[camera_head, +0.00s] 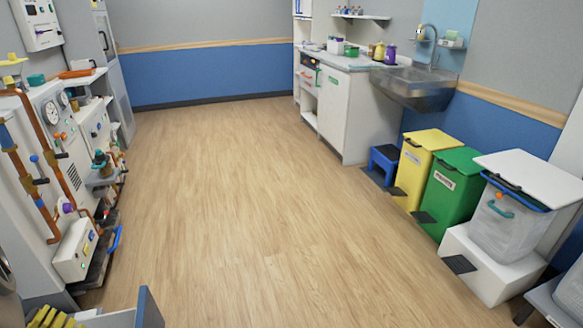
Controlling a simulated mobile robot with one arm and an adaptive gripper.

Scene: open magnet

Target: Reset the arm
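The task names only my arm, and neither my arm nor my gripper shows in the head view. I cannot see the arm's pose or whether the gripper holds anything. The view looks down on a room with a bare wooden floor (225,190).
Machinery with gauges and copper pipes (45,165) lines the left wall. The middle floor is clear.

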